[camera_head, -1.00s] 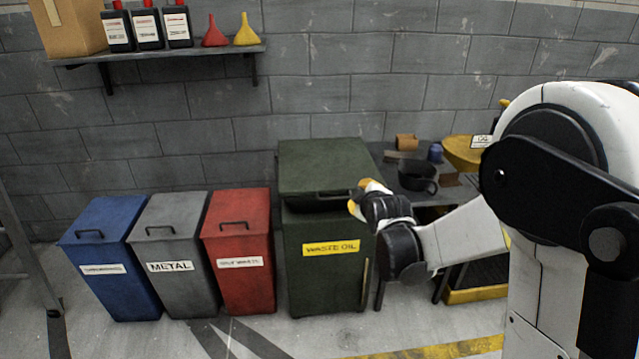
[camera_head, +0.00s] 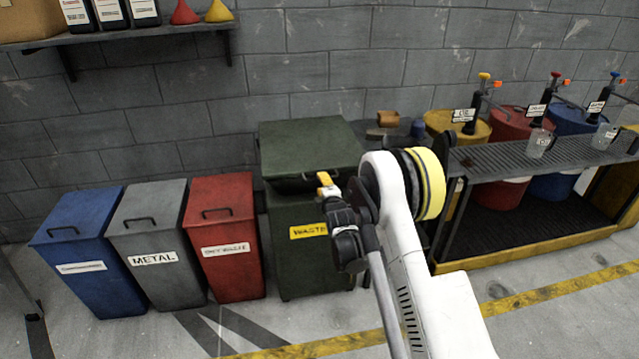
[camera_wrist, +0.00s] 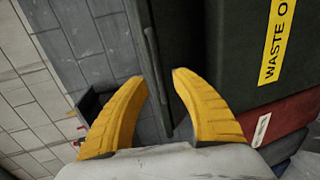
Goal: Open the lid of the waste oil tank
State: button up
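The dark green waste oil tank (camera_head: 285,255) stands against the wall, with a yellow label on its front. Its lid (camera_head: 308,145) lies shut on top, with a dark bar handle along the front edge, partly behind my gripper. My gripper (camera_head: 327,185) is in front of the lid's front edge, at its right part. In the wrist view, the two yellow fingers (camera_wrist: 160,79) are spread apart with nothing held. The handle bar (camera_wrist: 157,72) shows beyond and between the fingertips; I cannot tell whether they touch it. The tank body (camera_wrist: 232,50) fills the right.
Red (camera_head: 228,265), grey (camera_head: 160,265) and blue (camera_head: 90,270) bins stand left of the tank. A low bench (camera_head: 540,160) and several coloured drums with pumps are at right. A wall shelf (camera_head: 130,35) hangs at upper left. Floor in front is clear.

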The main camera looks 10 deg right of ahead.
jog(key=b+x, duration=0.1)
jog(key=x, duration=0.3)
jog(key=shift+w, duration=0.1)
grip_shut()
